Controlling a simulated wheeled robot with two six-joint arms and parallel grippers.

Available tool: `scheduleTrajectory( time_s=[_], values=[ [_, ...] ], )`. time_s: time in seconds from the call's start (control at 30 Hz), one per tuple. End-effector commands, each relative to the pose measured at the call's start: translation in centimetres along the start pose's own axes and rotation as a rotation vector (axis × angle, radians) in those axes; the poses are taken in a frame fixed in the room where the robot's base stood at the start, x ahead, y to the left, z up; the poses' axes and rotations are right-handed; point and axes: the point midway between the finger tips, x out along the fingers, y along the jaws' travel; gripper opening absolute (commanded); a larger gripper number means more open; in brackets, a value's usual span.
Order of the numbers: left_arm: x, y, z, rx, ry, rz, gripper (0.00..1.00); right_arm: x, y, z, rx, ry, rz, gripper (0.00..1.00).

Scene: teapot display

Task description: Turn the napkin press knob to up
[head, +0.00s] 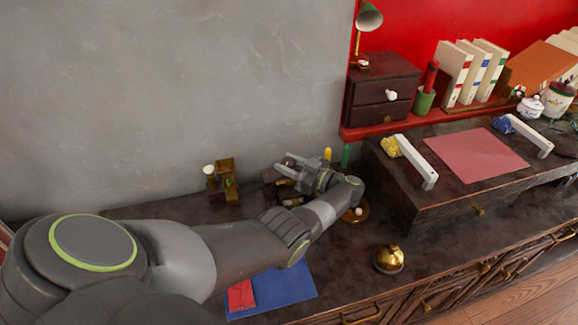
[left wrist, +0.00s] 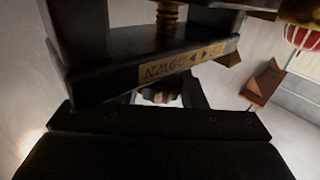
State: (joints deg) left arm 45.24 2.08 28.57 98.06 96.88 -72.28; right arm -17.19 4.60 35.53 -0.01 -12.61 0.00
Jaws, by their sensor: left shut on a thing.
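The napkin press (head: 270,178) is a small dark stand against the grey wall in the head view, partly hidden by my left gripper (head: 284,168). In the left wrist view, the press (left wrist: 90,75) fills the upper part, with a brass screw (left wrist: 168,18) and a brass plate (left wrist: 188,62) with arrows and lettering reading down and up. My left gripper is at the press, shut on what seems to be its knob. The grip itself is mostly hidden, so I cannot tell how the knob is turned. My right gripper is not in view.
A wooden stand (head: 226,180) is left of the press. A brass bell (head: 389,259) and a blue mat (head: 285,288) lie nearer the front. The raised dark desk box (head: 450,200) stands to the right. The counter between bell and mat is clear.

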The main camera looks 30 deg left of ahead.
Motion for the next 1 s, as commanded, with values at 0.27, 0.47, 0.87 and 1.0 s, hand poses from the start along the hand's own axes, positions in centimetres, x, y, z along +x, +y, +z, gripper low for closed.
scheduleTrajectory(
  time_s=[0.27,0.47,0.87,1.0],
  values=[
    [0.0,0.0,0.0,0.001,-0.001,0.0,0.43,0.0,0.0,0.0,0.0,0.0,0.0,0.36],
    [0.0,0.0,0.0,0.0,0.0,0.001,0.58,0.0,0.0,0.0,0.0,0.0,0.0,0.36],
    [0.0,0.0,-1.7,-0.002,0.0,0.001,0.58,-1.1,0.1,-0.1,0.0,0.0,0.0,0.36],
    [0.0,0.0,-3.9,-0.005,0.0,0.001,0.58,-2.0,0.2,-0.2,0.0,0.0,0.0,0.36]
  ],
)
